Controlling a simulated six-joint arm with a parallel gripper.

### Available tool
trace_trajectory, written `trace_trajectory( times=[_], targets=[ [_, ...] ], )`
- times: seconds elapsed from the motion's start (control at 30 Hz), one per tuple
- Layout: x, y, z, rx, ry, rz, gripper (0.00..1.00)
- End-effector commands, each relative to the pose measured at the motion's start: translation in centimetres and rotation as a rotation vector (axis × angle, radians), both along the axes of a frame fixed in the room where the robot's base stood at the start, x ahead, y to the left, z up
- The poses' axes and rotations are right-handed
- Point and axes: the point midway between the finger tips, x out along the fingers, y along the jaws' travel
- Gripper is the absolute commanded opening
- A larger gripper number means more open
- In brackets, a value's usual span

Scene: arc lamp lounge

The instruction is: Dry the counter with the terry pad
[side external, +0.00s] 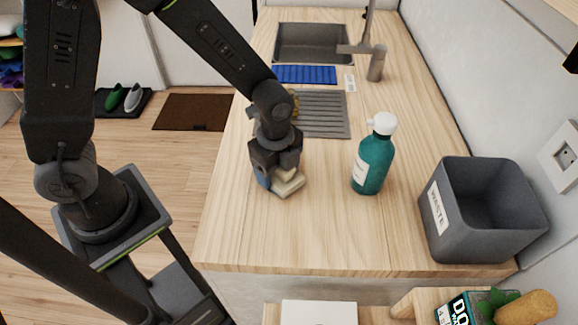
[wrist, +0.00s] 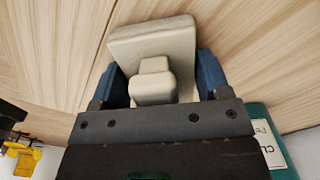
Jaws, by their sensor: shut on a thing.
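The terry pad (side external: 289,186) is a cream block with a raised grip on its back. My gripper (side external: 275,180) is low over the near left part of the wooden counter (side external: 330,235) and shut on the pad's grip. In the wrist view the pad (wrist: 150,42) lies between the two blue fingers of my gripper (wrist: 160,80), with pale wood grain around it. The pad is at or just above the counter surface; I cannot tell if it touches. No wet patch is clearly visible. My gripper hides part of the pad in the side view.
A teal bottle (side external: 373,160) with a white cap stands right of my gripper. A grey waste bin (side external: 437,225) is at the right edge. Behind are a ribbed drainer (side external: 325,115), a blue mat (side external: 304,75), a sink (side external: 312,42) and a tap (side external: 376,63). The front counter is clear.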

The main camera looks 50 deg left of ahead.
Motion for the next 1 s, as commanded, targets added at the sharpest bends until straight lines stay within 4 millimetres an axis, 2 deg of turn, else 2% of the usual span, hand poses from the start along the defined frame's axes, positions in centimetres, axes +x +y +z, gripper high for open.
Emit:
trace_trajectory(
  times=[0.6,1.0],
  targets=[
    [-4.1,4.0,0.0,0.001,0.003,0.001,0.48],
    [-1.2,1.1,0.0,0.001,0.002,-0.003,0.48]
  ],
)
